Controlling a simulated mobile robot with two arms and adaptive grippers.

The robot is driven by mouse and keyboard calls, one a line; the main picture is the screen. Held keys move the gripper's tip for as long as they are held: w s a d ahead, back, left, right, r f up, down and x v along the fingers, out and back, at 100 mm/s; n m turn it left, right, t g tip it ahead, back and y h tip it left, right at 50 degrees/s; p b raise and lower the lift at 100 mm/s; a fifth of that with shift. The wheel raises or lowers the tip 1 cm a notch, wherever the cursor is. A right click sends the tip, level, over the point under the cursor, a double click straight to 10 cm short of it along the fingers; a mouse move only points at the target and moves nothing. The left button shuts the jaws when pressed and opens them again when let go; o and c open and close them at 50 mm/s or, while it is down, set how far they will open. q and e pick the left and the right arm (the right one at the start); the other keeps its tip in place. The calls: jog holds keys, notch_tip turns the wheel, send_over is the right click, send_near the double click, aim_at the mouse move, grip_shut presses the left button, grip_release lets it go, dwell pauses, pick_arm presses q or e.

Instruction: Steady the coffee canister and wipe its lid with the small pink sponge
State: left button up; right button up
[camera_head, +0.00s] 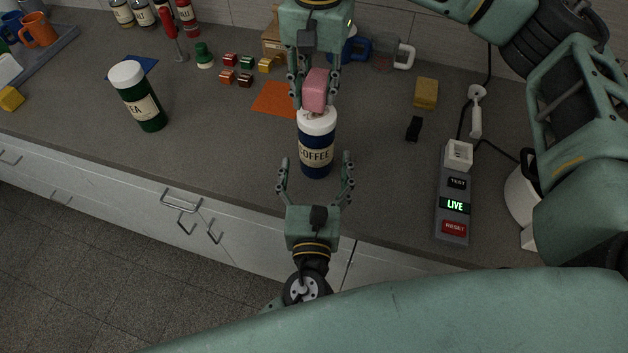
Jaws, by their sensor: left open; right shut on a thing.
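The coffee canister (316,157) stands upright on the counter, dark blue with a white lid (318,122) and a "COFFEE" label. My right gripper (315,100) comes from above and behind it, shut on the small pink sponge (315,88). The sponge is just above the lid; I cannot tell whether it touches. My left gripper (315,172) is open at the near side of the canister, its fingers spread to the left and right of the lower body and apart from it.
A green tea canister (145,106) stands to the left. An orange mat (274,99) lies behind the coffee canister. A yellow sponge (426,93), a black item (414,128) and a grey panel (453,212) with TEST, LIVE and RESET labels are to the right. Counter is clear between the two canisters.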

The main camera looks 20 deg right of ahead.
aim_at(316, 139)
pick_arm(q)
jog(key=x, duration=0.8)
jog(key=c, duration=1.3)
jog(key=o, duration=1.3)
jog(key=shift+s, duration=0.1)
jog(key=v, duration=1.2)
